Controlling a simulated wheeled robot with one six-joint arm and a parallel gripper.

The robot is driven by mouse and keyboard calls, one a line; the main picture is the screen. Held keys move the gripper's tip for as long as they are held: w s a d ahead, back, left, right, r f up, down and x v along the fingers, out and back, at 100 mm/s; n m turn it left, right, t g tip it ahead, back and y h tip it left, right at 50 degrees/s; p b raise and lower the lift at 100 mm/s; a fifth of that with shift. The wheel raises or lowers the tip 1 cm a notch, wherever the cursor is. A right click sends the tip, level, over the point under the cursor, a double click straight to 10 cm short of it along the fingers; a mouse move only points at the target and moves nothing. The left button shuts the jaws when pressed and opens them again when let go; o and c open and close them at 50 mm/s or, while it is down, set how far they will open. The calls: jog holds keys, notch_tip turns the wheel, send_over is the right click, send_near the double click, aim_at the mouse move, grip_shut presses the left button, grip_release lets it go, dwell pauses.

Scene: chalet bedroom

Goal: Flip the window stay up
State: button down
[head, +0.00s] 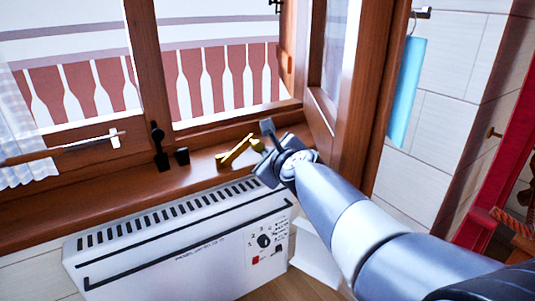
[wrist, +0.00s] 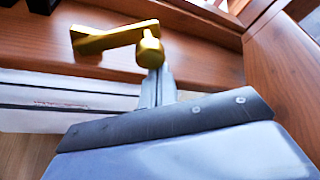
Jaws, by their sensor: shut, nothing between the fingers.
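The window stay (head: 237,150) is a small brass-yellow bar lying at a slant over the wooden sill, with its round knob end close to my gripper (head: 264,160). In the wrist view the stay (wrist: 110,39) runs left from its cylindrical knob (wrist: 149,50). My gripper's narrow grey fingers (wrist: 157,84) are shut together and empty. Their tips are right at the underside of the knob; I cannot tell whether they touch it. In the head view my wrist hides part of the sill to the right of the knob.
A white heater (head: 180,243) stands under the sill, close below my arm. The opened wooden casement (head: 350,110) rises just right of my gripper. Two black fittings (head: 159,146) stand on the sill to the left. A blue cloth (head: 407,90) hangs on the right wall.

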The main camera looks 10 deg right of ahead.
aim_at(259, 143)
jog(key=shift+r, duration=0.2)
jog(key=shift+s+a+r+n+t+h+p, duration=0.1)
jog(key=shift+a+r+n+t+h+p, duration=0.3)
jog(key=shift+n, duration=0.4)
jog(key=shift+s+a+r+n+t+h+p, duration=0.15)
jog(key=shift+a+r+n+t+h, duration=0.15)
jog(key=shift+r+n, duration=0.4)
jog(key=shift+s+a+r+n+t+h+p, duration=0.1)
jog(key=shift+a+r+n+t+h+p, duration=0.25)
jog(key=shift+n, duration=0.55)
jog(key=shift+s+a+r+n+t, duration=0.2)
jog(key=shift+a+r+n+t, duration=0.15)
jog(key=shift+a+n, duration=0.4)
jog(key=shift+s+a+r+n+t, duration=0.35)
jog(key=shift+a+n, duration=0.25)
jog(key=shift+n, duration=0.2)
jog(key=shift+s+a+r+n+t, duration=0.1)
jog(key=shift+a+r+n+t, duration=0.25)
jog(key=shift+a+n, duration=0.4)
